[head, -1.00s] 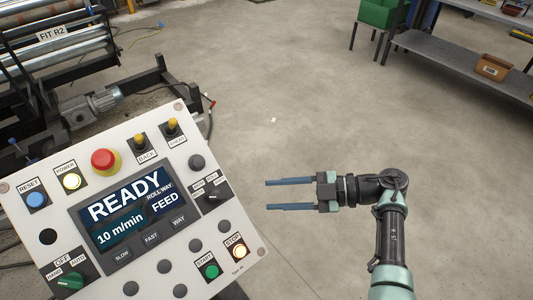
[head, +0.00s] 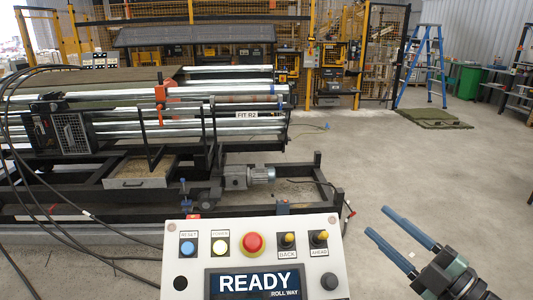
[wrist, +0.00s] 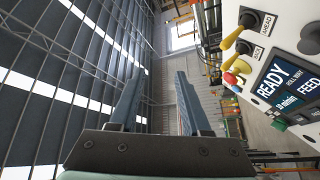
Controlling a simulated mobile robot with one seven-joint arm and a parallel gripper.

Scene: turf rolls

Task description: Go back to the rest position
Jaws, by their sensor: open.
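My gripper (head: 394,234) is at the lower right of the head view, its two blue fingers apart with nothing between them. The fingers point up and to the left, to the right of the control panel (head: 180,283), and do not touch it. In the wrist view the open fingers (wrist: 153,95) stand against the ceiling and far wall. The control panel (wrist: 240,15) is at the right there, with its screen (wrist: 290,85) reading READY. The lower part of the panel is cut off in the head view.
The roller machine (head: 130,125) marked FIT R2 stands behind the panel at the left. A yellow-framed fence (head: 385,60) runs along the back. A blue ladder (head: 425,65) stands over a green mat (head: 433,118). The concrete floor (head: 400,165) at the right is clear.

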